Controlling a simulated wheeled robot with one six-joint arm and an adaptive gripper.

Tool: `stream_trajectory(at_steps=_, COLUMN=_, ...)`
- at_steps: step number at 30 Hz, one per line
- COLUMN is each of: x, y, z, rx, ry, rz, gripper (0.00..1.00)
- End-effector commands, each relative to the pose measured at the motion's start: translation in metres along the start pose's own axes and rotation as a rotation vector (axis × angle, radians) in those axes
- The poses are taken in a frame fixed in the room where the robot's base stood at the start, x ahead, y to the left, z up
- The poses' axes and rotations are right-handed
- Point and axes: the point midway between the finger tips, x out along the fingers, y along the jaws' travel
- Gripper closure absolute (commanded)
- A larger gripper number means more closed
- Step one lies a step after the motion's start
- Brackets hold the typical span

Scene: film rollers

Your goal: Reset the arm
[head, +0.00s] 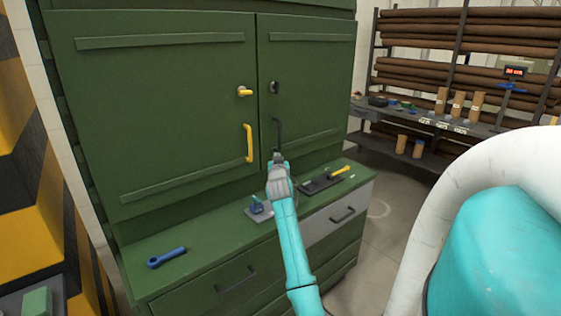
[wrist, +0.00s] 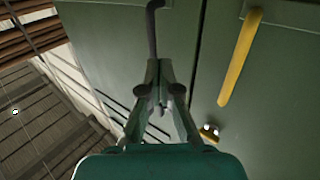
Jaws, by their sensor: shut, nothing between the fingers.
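My teal arm reaches up in the head view, and my gripper (head: 277,160) is at the lower end of the dark handle (head: 277,134) on the right door of the green cabinet (head: 150,120). In the wrist view my gripper (wrist: 159,66) has its fingers together and holds nothing. The dark handle (wrist: 152,30) runs just beyond the fingertips. I cannot tell whether they touch it. Both cabinet doors look shut. The left door has a yellow handle (head: 249,143), which also shows in the wrist view (wrist: 240,57).
A blue wrench-like tool (head: 167,257), a small blue item (head: 257,206) and a dark tray (head: 320,184) with a yellow-handled tool (head: 339,172) lie on the cabinet's counter. A grey drawer (head: 337,218) is below. Racks of brown rolls (head: 420,40) stand at the back right. Floor shows between.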

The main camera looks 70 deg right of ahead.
Motion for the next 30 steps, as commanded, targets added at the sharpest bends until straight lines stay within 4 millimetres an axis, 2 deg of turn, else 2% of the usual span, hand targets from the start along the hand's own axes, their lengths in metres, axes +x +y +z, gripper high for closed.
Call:
stream_trajectory(at_steps=3, x=-0.009, y=0.007, z=0.001, rx=0.001, ry=-0.001, rz=0.000, gripper=1.00)
stream_trajectory(at_steps=9, x=-0.015, y=0.010, z=0.001, rx=0.000, ry=-0.002, rz=0.000, gripper=1.00)
stream_trajectory(at_steps=14, x=-0.015, y=0.010, z=0.001, rx=0.000, ry=-0.002, rz=-0.001, gripper=1.00)
stream_trajectory(at_steps=17, x=-0.021, y=0.003, z=0.010, rx=-0.002, ry=-0.007, rz=-0.013, gripper=1.00)
stream_trajectory(at_steps=20, x=-0.038, y=-0.018, z=0.034, rx=-0.007, ry=-0.016, rz=-0.050, gripper=1.00)
stream_trajectory(at_steps=23, x=-0.069, y=-0.048, z=0.070, rx=-0.015, ry=-0.030, rz=-0.107, gripper=1.00)
stream_trajectory(at_steps=30, x=-0.167, y=-0.114, z=0.153, rx=-0.035, ry=-0.061, rz=-0.263, gripper=1.00)
